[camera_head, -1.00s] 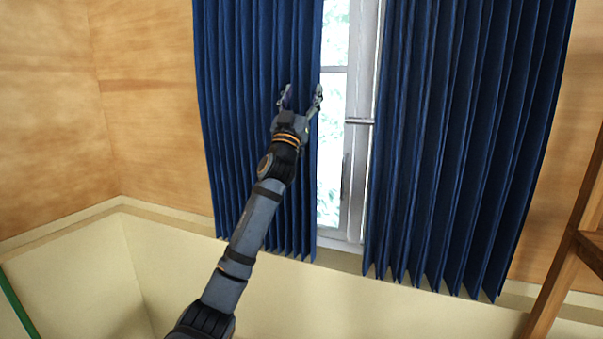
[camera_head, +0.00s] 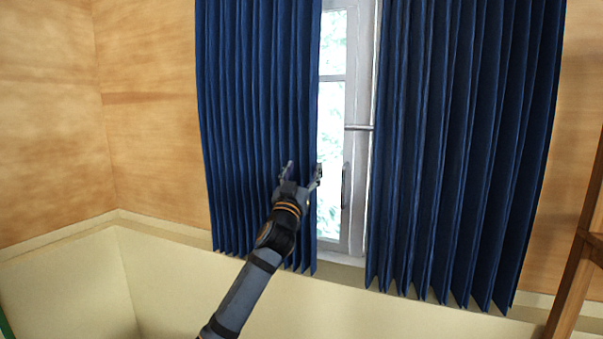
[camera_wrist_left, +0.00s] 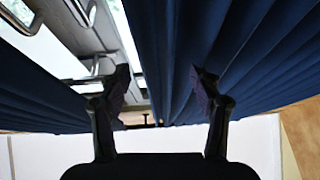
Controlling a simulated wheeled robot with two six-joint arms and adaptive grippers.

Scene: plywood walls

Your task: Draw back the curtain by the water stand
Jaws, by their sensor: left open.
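Two pleated blue curtains hang over a window (camera_head: 334,130). The left curtain (camera_head: 240,130) and the right curtain (camera_head: 460,150) leave a narrow strip of window bare. My left gripper (camera_head: 302,170) is open at the lower inner edge of the left curtain. In the left wrist view, the left gripper's (camera_wrist_left: 160,88) fingers are spread, with blue folds (camera_wrist_left: 172,50) showing between them; I cannot tell whether they touch. No water stand can be made out for certain. My right gripper is out of view.
A brown wooden frame (camera_head: 580,255) stands at the right edge, beside the right curtain. A metal bar (camera_head: 359,128) and a dark handle (camera_head: 346,185) show at the window. Plywood walls (camera_head: 150,120) and a cream lower wall (camera_head: 60,280) enclose the corner.

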